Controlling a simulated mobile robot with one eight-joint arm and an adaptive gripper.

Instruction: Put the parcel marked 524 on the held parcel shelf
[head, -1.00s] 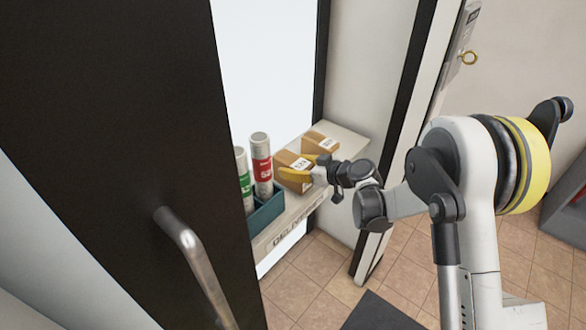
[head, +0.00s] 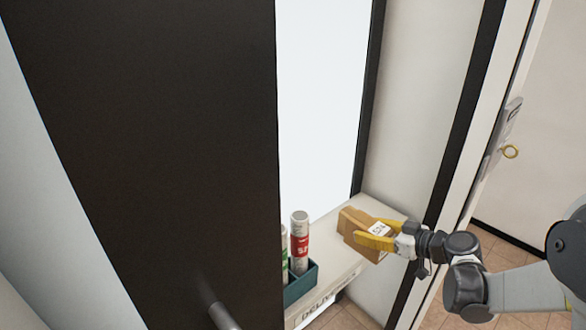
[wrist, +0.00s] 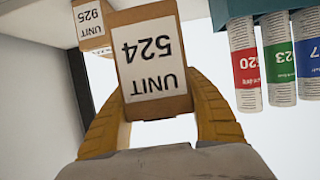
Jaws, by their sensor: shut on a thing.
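The parcel marked 524 is a small brown box with a white label, large and upside down in the wrist view (wrist: 152,55). In the head view it (head: 351,222) appears over the far end of a pale shelf (head: 340,268). My gripper (head: 378,236) has its yellow fingers closed on the parcel's sides; they also show in the wrist view (wrist: 160,115). I cannot tell exactly how far the parcel is above the shelf. A second parcel, marked UNIT 925 (wrist: 92,22), shows beyond it. No shelf labelled for held parcels is readable.
A teal holder (head: 301,284) with several labelled tubes, one red-banded (head: 300,241), stands on the shelf left of the parcel. A dark door (head: 150,150) with a metal handle (head: 222,316) fills the left. A pale wall and door frame (head: 470,150) stand close on the right.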

